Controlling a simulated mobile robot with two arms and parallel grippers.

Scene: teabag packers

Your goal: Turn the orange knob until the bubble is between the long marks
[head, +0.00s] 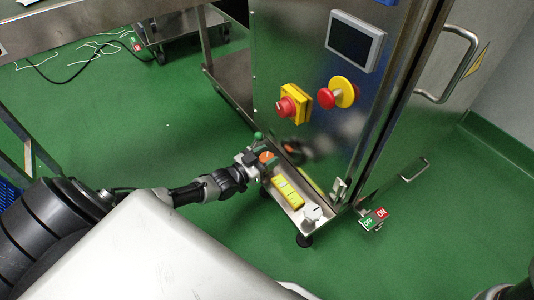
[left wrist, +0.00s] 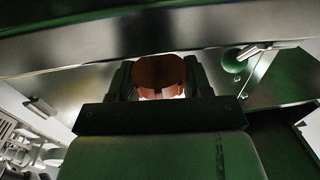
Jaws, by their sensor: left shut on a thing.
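The orange knob (head: 267,157) is at the upper left end of a small metal shelf low on the steel cabinet. My left gripper (head: 261,161) reaches it from the left and is shut on it. In the left wrist view, the knob (left wrist: 160,76) sits between the two dark fingers of the gripper (left wrist: 160,84). The yellow spirit level (head: 287,192) lies on the shelf just below and right of the knob. Its bubble and long marks are too small to make out. My right gripper is not in view.
A pale round dial (head: 312,212) stands at the shelf's lower right end. The cabinet (head: 290,60) carries red and yellow controls and a dark screen (head: 354,42). An ON/OFF pedal box (head: 374,219) is right of the shelf.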

